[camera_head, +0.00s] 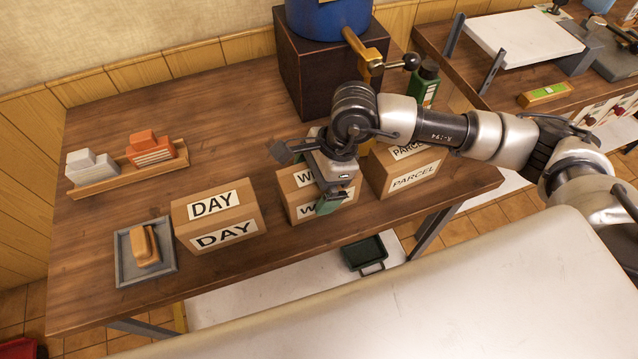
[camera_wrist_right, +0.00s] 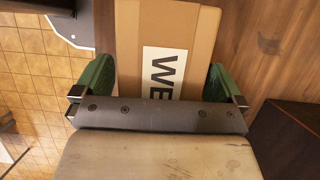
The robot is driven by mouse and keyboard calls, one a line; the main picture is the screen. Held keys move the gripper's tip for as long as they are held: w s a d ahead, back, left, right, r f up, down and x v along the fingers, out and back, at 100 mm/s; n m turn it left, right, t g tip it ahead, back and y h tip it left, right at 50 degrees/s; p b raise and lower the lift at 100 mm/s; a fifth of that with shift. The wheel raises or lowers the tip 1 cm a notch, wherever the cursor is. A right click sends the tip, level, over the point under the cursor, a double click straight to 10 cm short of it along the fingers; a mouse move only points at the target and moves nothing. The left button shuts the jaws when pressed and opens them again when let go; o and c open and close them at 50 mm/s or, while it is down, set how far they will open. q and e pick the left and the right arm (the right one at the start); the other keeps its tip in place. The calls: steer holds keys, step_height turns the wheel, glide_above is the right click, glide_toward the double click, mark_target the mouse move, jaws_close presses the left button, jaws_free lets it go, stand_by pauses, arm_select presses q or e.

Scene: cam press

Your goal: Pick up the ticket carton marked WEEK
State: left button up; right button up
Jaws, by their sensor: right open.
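The brown ticket carton marked WEEK (camera_head: 291,197) stands on the wooden table, between the DAY carton (camera_head: 216,216) and the PARCEL carton (camera_head: 408,172). My right gripper (camera_head: 323,176) is over it and hides much of its top and label. In the right wrist view the WEEK carton (camera_wrist_right: 172,45) shows its label partly, reading "WE". The green fingers of my right gripper (camera_wrist_right: 160,82) are spread wide, one on each side of the carton, with gaps visible. How far down the fingers reach along its sides is unclear. My left gripper is not in view.
A grey tray (camera_head: 122,263) with a tan block lies left of DAY. A wooden rack (camera_head: 125,176) with white and orange card stacks is behind. A dark box (camera_head: 305,85) under a blue drum and a green bottle (camera_head: 424,85) stand at the back.

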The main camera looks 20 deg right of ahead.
steer(key=shift+f, duration=0.1)
steer(key=c, duration=1.4)
steer(key=shift+c, duration=0.2)
steer(key=shift+r, duration=0.2)
